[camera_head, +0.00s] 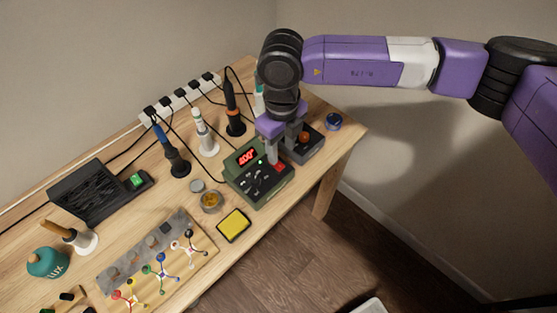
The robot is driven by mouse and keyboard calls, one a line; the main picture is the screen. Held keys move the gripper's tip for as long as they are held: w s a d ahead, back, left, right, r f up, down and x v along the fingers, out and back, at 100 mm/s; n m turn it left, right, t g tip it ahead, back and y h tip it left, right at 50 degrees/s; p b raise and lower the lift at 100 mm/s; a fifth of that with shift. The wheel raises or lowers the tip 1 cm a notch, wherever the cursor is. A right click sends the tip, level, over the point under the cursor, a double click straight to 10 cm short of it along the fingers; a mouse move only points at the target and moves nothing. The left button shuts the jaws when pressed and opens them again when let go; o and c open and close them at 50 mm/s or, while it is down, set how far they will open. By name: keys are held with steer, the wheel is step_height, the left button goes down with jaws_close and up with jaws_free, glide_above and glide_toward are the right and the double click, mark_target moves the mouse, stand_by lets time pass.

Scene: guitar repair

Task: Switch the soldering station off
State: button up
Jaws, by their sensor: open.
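The soldering station (257,186) is a dark green box near the right end of the workbench. Its red display is lit and seems to read 400, with a small green light beside it. A red switch (280,167) sits on its top face at the right. My gripper (286,157) points down over the station's right side, open, with its fingers close to the red switch. I cannot tell whether a finger touches the switch. Part of the station's back right corner is hidden behind the gripper.
A grey box with an orange-red knob (304,137) stands just right of the gripper. Soldering irons in stands (235,125) and a power strip (180,101) with cables line the back. A yellow sponge (234,225) and a small amber tin (210,201) lie in front left.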

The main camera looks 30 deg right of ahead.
mark_target(281, 167)
steer(key=shift+f, duration=3.15)
jaws_close()
